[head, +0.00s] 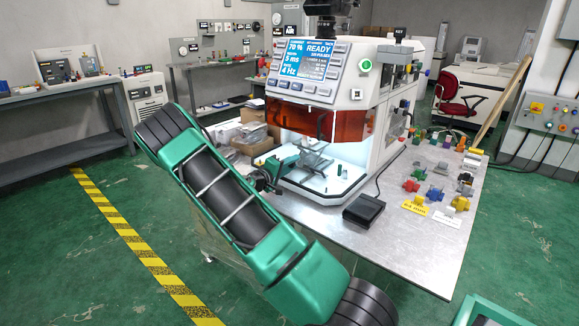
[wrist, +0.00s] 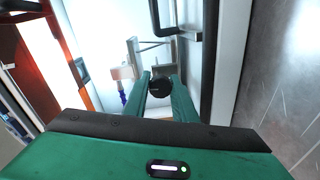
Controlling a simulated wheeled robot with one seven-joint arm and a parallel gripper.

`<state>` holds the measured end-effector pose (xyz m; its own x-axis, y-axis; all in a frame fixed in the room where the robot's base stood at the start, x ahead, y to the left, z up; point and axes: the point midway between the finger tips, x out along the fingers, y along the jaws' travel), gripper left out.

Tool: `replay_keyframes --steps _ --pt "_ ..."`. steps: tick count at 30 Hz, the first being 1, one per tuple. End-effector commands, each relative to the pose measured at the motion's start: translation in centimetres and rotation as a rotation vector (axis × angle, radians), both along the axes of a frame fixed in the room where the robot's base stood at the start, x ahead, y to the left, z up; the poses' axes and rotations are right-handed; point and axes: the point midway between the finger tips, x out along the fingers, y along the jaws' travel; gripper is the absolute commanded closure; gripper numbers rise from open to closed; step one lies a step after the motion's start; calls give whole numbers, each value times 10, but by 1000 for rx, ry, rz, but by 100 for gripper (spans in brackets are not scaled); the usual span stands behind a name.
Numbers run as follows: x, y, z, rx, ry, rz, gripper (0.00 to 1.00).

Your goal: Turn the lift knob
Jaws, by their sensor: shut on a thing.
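The lift knob (wrist: 160,88) is a round black knob in the middle of the wrist view, at the front of a grey metal fixture (wrist: 158,52). My gripper (wrist: 161,86) has its two green fingers on either side of the knob and is shut on it. In the head view my gripper (head: 291,161) reaches into the lit work area of the white machine (head: 375,95) from the left. The fixture also shows there (head: 314,157). The knob is too small to make out in the head view.
An orange shield (head: 312,120) hangs above the work area. A black pedal (head: 364,211) lies on the metal table (head: 400,250) in front of the machine. Several coloured parts (head: 435,192) stand at the table's right. Cardboard boxes (head: 250,138) sit behind my arm.

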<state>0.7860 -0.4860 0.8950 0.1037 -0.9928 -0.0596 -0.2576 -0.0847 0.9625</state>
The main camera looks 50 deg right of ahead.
Motion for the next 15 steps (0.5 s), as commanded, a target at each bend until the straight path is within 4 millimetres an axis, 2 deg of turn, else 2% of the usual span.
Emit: replay_keyframes --steps 1,15 --pt "5 3 -1 0 17 12 98" --pt "6 4 -2 -4 109 14 98"
